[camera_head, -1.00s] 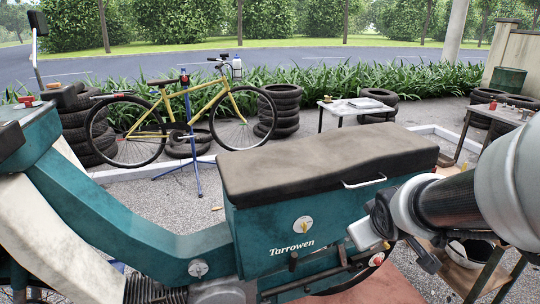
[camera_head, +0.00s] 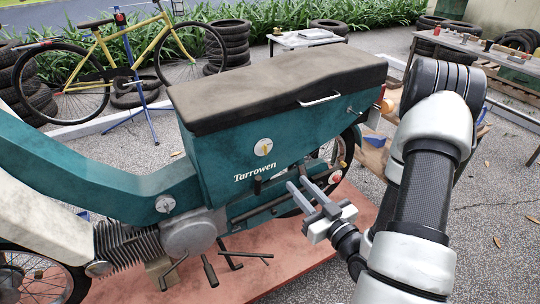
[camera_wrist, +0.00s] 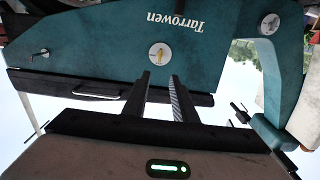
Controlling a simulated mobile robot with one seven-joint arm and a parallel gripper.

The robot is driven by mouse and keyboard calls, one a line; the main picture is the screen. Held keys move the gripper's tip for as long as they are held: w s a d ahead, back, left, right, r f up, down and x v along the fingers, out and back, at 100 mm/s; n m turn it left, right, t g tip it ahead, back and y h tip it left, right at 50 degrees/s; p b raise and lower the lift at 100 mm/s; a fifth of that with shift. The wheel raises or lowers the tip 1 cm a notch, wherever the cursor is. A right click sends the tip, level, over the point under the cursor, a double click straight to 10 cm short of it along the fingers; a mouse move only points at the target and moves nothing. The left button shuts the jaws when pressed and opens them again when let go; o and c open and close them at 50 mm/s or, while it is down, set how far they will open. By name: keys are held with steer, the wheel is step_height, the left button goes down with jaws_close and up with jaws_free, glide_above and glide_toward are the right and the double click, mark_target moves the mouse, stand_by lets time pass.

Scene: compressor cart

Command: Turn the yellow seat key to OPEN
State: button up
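The yellow seat key (camera_head: 265,148) sits in a round white plate on the teal side panel (camera_head: 222,160) of the motorbike, above the "Tarrowen" lettering. Its bow looks roughly upright, and I cannot read any markings. In the wrist view, which is upside down, the key (camera_wrist: 160,56) shows just beyond the fingertips. My gripper (camera_head: 295,181) is open and empty, below and to the right of the key in the head view. Its two fingers (camera_wrist: 161,76) are apart and point toward the panel. They do not appear to touch the key.
The dark seat (camera_head: 275,85) covers the teal box and has a metal side handle (camera_head: 319,99). A second round plate (camera_head: 165,204) is on the lower frame. Pedals and levers (camera_head: 240,258) stick out below. A yellow bicycle (camera_head: 120,55) and stacked tyres (camera_head: 229,45) stand behind.

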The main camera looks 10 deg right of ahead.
steer(key=w+b, duration=0.3)
steer(key=b, duration=0.6)
glide_toward(265, 149)
steer(key=x, duration=0.8)
steer(key=shift+s+d+f, duration=0.1)
steer(key=shift+s+d, duration=0.05)
steer(key=shift+d, duration=0.1)
jaws_close()
